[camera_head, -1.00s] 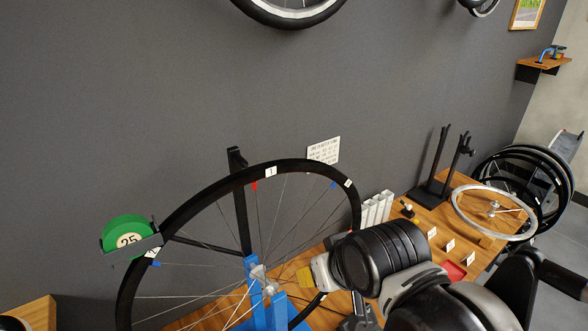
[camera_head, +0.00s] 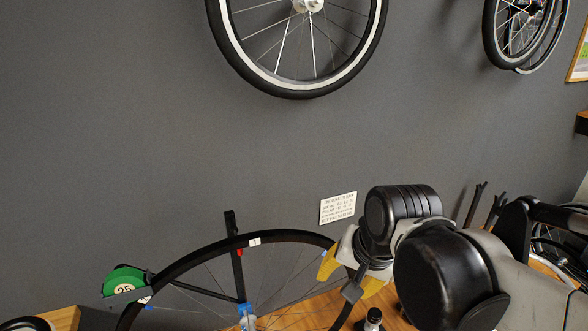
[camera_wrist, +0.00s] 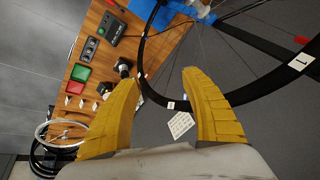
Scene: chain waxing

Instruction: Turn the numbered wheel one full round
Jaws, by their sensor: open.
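The numbered wheel is large, with a black rim (camera_head: 190,258), thin spokes and small white tags. The tag marked 1 (camera_head: 254,241) is at the top of the rim. Its lower part is out of the head view. In the wrist view the rim (camera_wrist: 152,95) curves past the fingertips, and tag 1 (camera_wrist: 301,61) is at the right. My gripper (camera_head: 344,282) is at the upper right of the rim with its yellow fingers spread. In the wrist view the gripper (camera_wrist: 160,80) is open, with part of the rim showing between the fingers; I cannot tell if they touch.
A blue stand (camera_head: 246,312) holds the wheel over a wooden bench (camera_wrist: 95,60). A green disc marked 25 (camera_head: 124,281) is beside the rim at left. A white sign (camera_head: 338,208) is on the wall. Red and green trays (camera_wrist: 76,88) and a black device (camera_wrist: 112,29) lie on the bench.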

